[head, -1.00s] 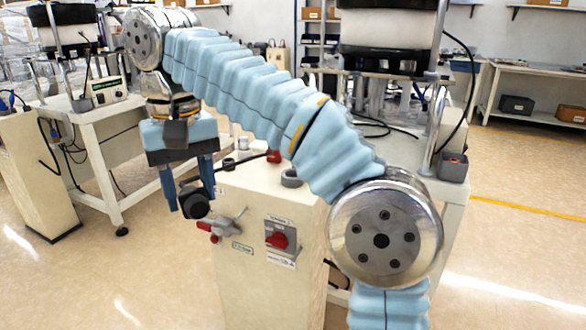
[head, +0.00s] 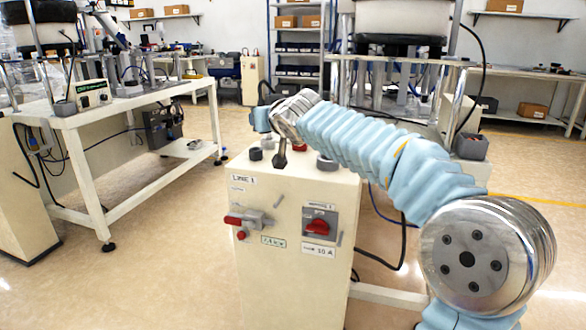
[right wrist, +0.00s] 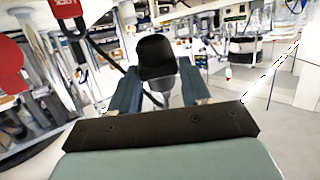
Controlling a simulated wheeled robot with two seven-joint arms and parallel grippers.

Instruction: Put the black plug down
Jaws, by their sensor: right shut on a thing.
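The black plug (right wrist: 157,57) sits between the two blue fingers of my right gripper (right wrist: 158,84) in the right wrist view, and the gripper is shut on it. A grey part shows just below the black body, between the fingers. In the head view my right arm reaches across from the lower right, and its blue-grey gripper end (head: 262,119) is beyond the cream cabinet's top (head: 235,170). The plug cannot be made out clearly there. My left gripper is not in view.
Grey round sockets (head: 327,165) stand on the cabinet's top. Its front has a red-handled lever (head: 245,221) and a red rotary switch (head: 318,227). A white workbench (head: 75,122) stands to the left. Floor is clear between bench and cabinet.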

